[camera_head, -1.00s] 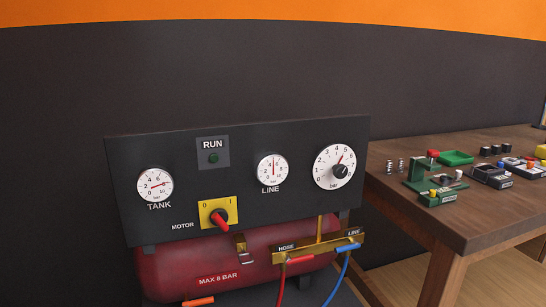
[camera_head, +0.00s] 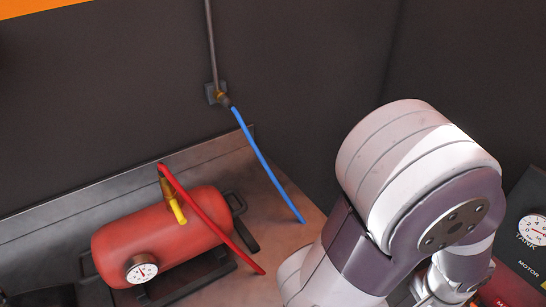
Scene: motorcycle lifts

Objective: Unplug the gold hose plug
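A gold plug (camera_head: 167,187) sits on top of a small red tank (camera_head: 190,235), at the upper end of a red hose (camera_head: 205,212). A yellow lever-like piece (camera_head: 178,212) is just below the plug. The hose arches from the plug down to the right across the tank. A second brass fitting (camera_head: 222,98) is on the wall, with a blue hose (camera_head: 265,160) hanging from it. Which fitting is the task's gold hose plug is not certain from this view. One of my arms fills the right side, but no fingertips show, and neither gripper is in view.
The tank has a round gauge (camera_head: 142,269) on its front end and stands on a dark base on a metal bench (camera_head: 60,235) against a dark wall. A grey pipe (camera_head: 211,45) runs down to the wall fitting. The compressor panel (camera_head: 530,195) shows at the right edge.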

